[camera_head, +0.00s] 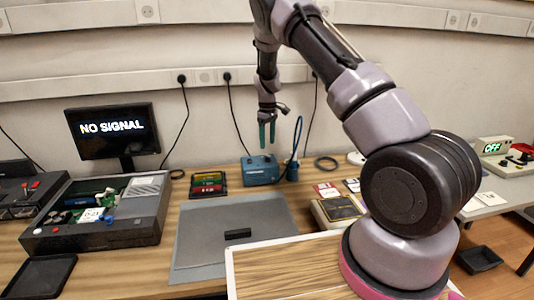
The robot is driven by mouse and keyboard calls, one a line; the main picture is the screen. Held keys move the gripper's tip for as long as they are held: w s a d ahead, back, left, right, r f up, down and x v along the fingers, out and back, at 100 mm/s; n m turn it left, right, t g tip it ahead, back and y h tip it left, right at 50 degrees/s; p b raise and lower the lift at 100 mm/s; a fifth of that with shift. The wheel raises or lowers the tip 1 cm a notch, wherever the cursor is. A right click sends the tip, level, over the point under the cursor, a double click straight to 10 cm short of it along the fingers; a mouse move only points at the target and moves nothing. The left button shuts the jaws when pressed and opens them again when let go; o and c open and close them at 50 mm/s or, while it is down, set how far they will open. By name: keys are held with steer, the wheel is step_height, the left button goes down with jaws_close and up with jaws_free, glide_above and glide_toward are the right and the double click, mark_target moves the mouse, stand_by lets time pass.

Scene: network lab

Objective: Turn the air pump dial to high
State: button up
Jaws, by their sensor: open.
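A blue box (262,170), which looks like the air pump, stands at the back middle of the wooden table near the wall. It has small dark spots on top, but its dial is too small to make out. A blue tube rises at its right side. My gripper (267,134) hangs just above the box, with its two teal fingers pointing down. The fingers are apart with nothing between them. They look clear of the box, but the exact gap is hard to judge.
An open grey console (100,230) and a monitor (112,131) reading NO SIGNAL stand at left. A grey mat (205,262) holds a small black block (238,234). A tray of coloured cards (208,185) sits left of the pump.

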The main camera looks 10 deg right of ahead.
mark_target(268, 158)
step_height(268, 158, down, 6)
steer(key=shift+r, duration=0.1)
jaws_close()
